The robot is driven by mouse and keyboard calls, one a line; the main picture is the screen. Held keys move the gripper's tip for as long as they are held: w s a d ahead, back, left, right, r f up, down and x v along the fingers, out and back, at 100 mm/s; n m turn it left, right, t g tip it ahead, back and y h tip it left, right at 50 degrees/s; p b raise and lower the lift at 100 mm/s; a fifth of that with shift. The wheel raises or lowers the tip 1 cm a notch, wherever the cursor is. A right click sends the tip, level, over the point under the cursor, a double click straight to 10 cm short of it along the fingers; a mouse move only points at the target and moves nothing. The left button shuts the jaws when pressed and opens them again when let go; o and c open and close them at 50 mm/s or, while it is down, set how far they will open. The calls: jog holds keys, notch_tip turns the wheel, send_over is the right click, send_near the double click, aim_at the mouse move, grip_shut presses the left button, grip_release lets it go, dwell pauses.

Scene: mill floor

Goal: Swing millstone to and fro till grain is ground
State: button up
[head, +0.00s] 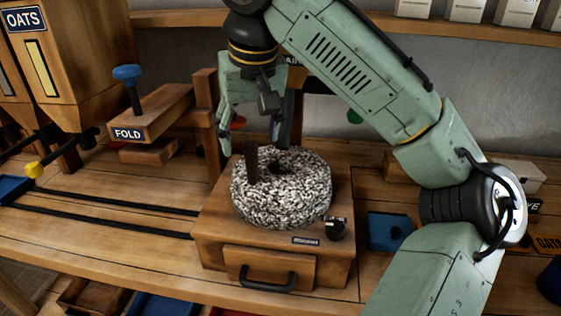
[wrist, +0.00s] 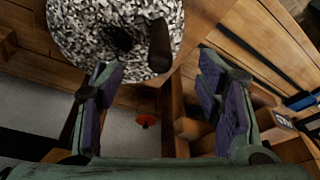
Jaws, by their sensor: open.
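The speckled grey millstone (head: 300,195) lies flat on a wooden base (head: 222,225), with a dark hole at its middle. A dark brown upright handle (head: 251,162) stands on its left part. My gripper (head: 254,143) is open and points down just above and behind the handle. In the wrist view, the millstone (wrist: 80,35) fills the upper left. The handle (wrist: 159,47) shows there in the gap between the fingertips (wrist: 158,70), a little beyond them, and I see no contact. The gripper is empty. No grain is visible on the stone.
The base has a front drawer with a dark pull (head: 268,283) and a black knob (head: 335,229). A FOLD block (head: 150,113) and OATS bin (head: 65,60) stand left. Dark rails (head: 110,205) cross the bench. A blue tray (head: 390,230) sits right.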

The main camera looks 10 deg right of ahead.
notch_tip(320, 180, up, 8)
dwell(0.6)
jog(key=shift+s, duration=0.1)
